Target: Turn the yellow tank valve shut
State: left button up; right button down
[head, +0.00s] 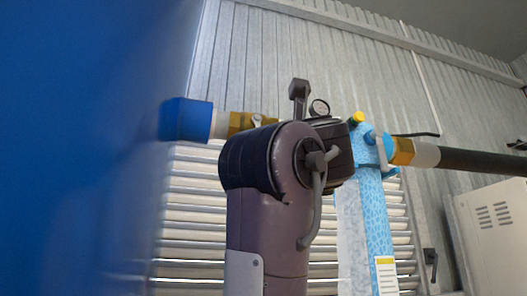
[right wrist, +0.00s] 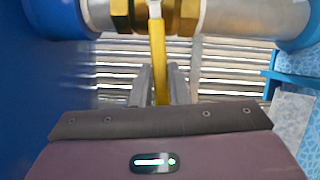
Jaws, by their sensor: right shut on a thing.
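The yellow valve handle (right wrist: 158,55) hangs down from a brass valve body (right wrist: 187,15) in the right wrist view. My right gripper (right wrist: 160,88) is shut on the handle's lower part, one finger on each side. In the head view the brass valve body (head: 238,124) shows left of my right arm, on a short pipe with a blue end (head: 186,119). My arm hides the yellow handle and the fingers there. My left gripper is in neither view.
A large blue surface (head: 70,150) fills the left of the head view, very close. A blue patterned post (head: 376,215), a black hose (head: 480,161) and a pale cabinet (head: 495,230) stand to the right.

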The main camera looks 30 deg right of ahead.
jog(key=shift+w+a, duration=0.1)
dwell(0.3)
jog(key=c, duration=1.4)
grip_release()
jog(key=shift+w+a, duration=0.1)
jog(key=b+v, duration=0.7)
jog(key=shift+s+a+f, duration=0.2)
jog(key=shift+s, duration=0.15)
jog(key=shift+c, duration=0.2)
